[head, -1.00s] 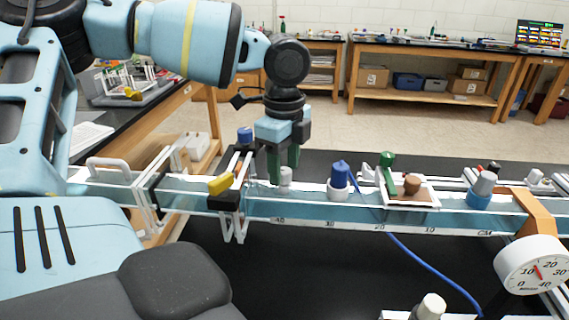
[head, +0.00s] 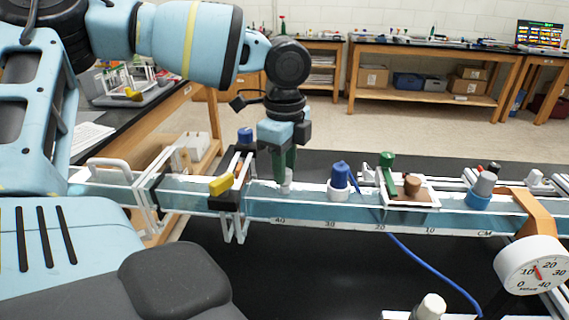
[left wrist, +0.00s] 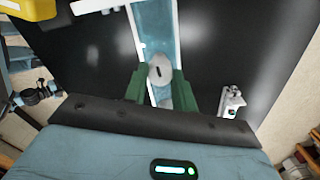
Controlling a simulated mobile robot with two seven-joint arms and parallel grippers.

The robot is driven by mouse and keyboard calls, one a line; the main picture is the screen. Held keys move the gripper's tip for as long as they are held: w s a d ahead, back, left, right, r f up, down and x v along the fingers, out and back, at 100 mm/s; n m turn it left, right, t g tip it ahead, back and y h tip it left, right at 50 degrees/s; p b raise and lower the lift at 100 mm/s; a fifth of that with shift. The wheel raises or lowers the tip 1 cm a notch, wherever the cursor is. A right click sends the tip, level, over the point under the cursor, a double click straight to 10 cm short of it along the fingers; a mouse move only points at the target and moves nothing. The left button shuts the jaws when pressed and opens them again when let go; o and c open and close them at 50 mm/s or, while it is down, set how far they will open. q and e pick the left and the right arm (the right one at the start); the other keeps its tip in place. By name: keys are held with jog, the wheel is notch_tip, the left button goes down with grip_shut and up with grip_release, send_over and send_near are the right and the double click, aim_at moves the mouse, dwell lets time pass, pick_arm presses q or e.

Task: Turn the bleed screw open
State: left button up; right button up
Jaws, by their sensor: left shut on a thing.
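The bleed screw (head: 287,186) is a small pale grey-white knob on top of the clear blue-tinted channel (head: 262,196). In the left wrist view the screw (left wrist: 160,66) shows as a round head with a dark slot. My left gripper (head: 285,172) points straight down over it, its green fingers on either side of the head. In the left wrist view the left gripper (left wrist: 160,82) is shut on the screw. The fingers hide part of the screw in the head view. My right gripper is in neither view.
A yellow-handled black clamp (head: 221,185) stands close left of the screw. A blue-capped fitting (head: 340,178) stands to its right, with a blue tube (head: 420,257). Farther right are a green post (head: 386,163) and a dial gauge (head: 531,265).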

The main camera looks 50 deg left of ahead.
pick_arm(q)
jog(key=n, duration=0.5)
jog(key=shift+n+p, duration=0.35)
jog(key=shift+n, duration=0.05)
jog(key=n, duration=0.4)
jog(key=shift+n, duration=0.3)
jog(key=o, duration=1)
jog(key=shift+r, duration=0.1)
notch_tip(320, 180, up, 8)
jog(key=shift+f, duration=0.2)
